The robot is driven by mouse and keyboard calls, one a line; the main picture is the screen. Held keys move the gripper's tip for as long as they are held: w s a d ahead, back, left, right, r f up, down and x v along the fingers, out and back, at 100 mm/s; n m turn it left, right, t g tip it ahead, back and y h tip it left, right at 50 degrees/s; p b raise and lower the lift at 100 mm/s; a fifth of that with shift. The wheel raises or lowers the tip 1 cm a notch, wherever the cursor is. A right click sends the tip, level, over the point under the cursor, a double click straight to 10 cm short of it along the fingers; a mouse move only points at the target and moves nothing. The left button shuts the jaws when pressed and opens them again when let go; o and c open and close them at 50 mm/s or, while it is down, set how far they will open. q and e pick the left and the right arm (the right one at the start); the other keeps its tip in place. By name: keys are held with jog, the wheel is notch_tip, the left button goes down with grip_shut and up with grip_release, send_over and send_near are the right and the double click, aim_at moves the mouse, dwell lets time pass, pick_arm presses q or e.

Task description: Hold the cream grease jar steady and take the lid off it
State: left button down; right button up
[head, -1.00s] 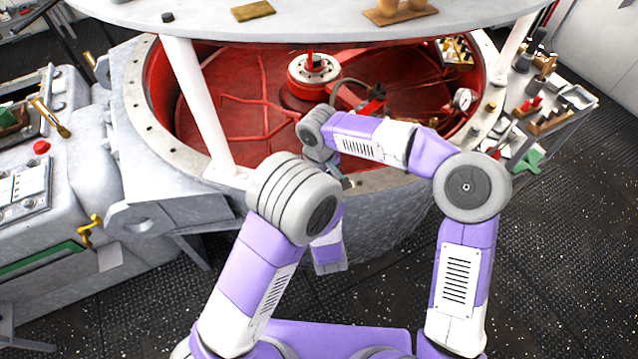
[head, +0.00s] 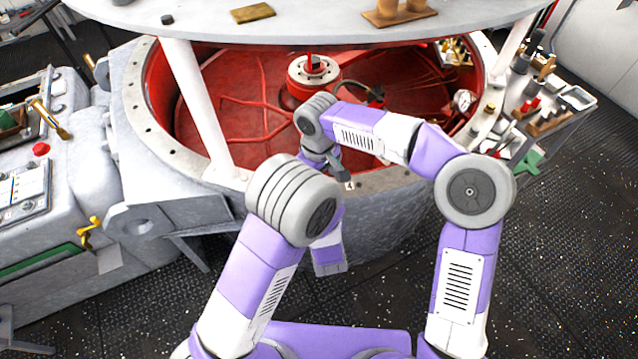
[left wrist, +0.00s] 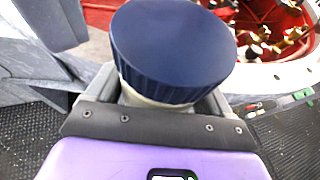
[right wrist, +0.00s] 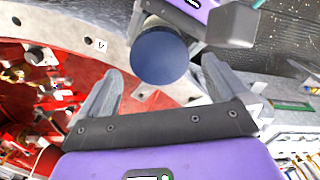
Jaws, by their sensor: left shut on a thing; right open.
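The cream grease jar (left wrist: 133,95) shows as a narrow pale band under its wide dark blue lid (left wrist: 172,45) in the left wrist view. The lid sits on the jar. My left gripper (left wrist: 158,98) is shut around the jar's body below the lid. In the right wrist view the lid (right wrist: 160,55) faces me, with a bit of the jar (right wrist: 154,24) behind it. My right gripper (right wrist: 158,88) is open and empty, its fingers either side of the lid's line but short of it. In the head view my arms hide the jar.
A round grey housing with a red interior (head: 235,95) lies ahead, its bolted rim (head: 385,180) close to my grippers. White posts (head: 203,110) hold a round grey top (head: 320,18) above it. A crowded tool shelf (head: 555,105) stands at right. Dark floor is open at lower right.

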jog(key=shift+r, duration=0.55)
jog(key=m, duration=0.2)
jog(key=shift+s+f+m, duration=0.2)
jog(key=shift+m, duration=0.1)
jog(key=m, duration=0.3)
jog(key=shift+s+r, duration=0.1)
jog(key=shift+r, duration=0.15)
jog(key=m, duration=0.1)
jog(key=r+m, duration=0.1)
jog(key=m, duration=0.1)
jog(key=shift+r, duration=0.15)
jog(key=r+m, duration=0.1)
jog(key=m, duration=0.1)
jog(key=r+m, duration=0.1)
jog(key=shift+w+m, duration=0.3)
jog(key=shift+m, duration=0.1)
jog(key=shift+f, duration=4.05)
jog(key=shift+c, duration=0.2)
